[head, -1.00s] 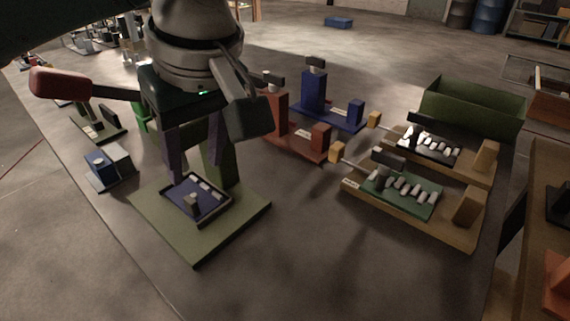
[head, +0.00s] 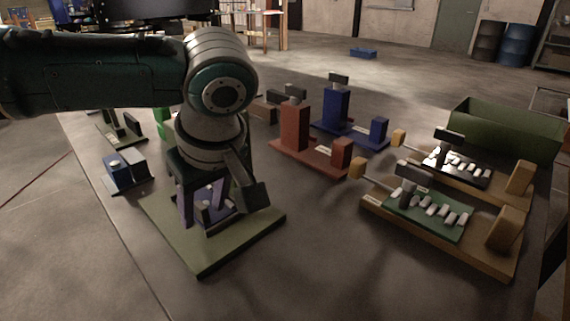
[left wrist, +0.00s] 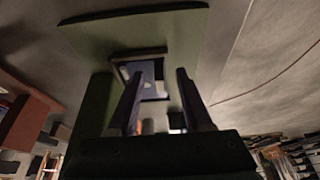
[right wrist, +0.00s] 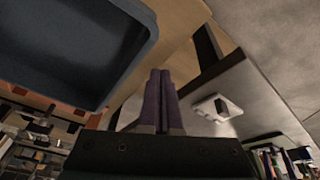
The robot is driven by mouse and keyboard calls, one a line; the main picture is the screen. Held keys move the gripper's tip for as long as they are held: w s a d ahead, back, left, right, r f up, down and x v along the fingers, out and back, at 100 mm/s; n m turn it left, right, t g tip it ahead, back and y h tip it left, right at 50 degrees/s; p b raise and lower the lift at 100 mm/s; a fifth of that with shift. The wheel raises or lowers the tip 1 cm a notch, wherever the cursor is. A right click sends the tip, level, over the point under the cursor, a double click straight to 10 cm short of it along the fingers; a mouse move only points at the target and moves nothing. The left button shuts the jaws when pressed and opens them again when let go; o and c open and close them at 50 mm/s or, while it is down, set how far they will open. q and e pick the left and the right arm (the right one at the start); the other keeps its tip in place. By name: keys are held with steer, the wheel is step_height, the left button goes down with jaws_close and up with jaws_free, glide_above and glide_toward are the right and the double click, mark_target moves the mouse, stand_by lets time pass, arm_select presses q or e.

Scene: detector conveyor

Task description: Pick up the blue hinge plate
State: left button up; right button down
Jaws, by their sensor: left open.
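The blue hinge plate (head: 214,217) lies in a dark-rimmed holder on an olive green base (head: 202,257) at the left of the table. My left gripper (head: 203,212) points down over it, open, and hides much of it in the head view. In the left wrist view the blue plate (left wrist: 152,72) shows inside the frame, between the two open fingers (left wrist: 160,76). I cannot tell whether the fingers touch it. My right gripper (right wrist: 160,74) shows only in the right wrist view, with its fingers together and nothing visible between them.
A small blue-and-grey block fixture (head: 125,173) stands left of the base. Red (head: 295,129) and blue (head: 335,107) uprights stand behind right. Wooden fixtures (head: 505,233) and a green bin (head: 510,125) are at the right. A dark blue tray (right wrist: 70,45) is close to my right gripper.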

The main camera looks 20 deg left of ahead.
arm_select(q)
jaws_close()
stand_by(0.3)
stand_by(1.1)
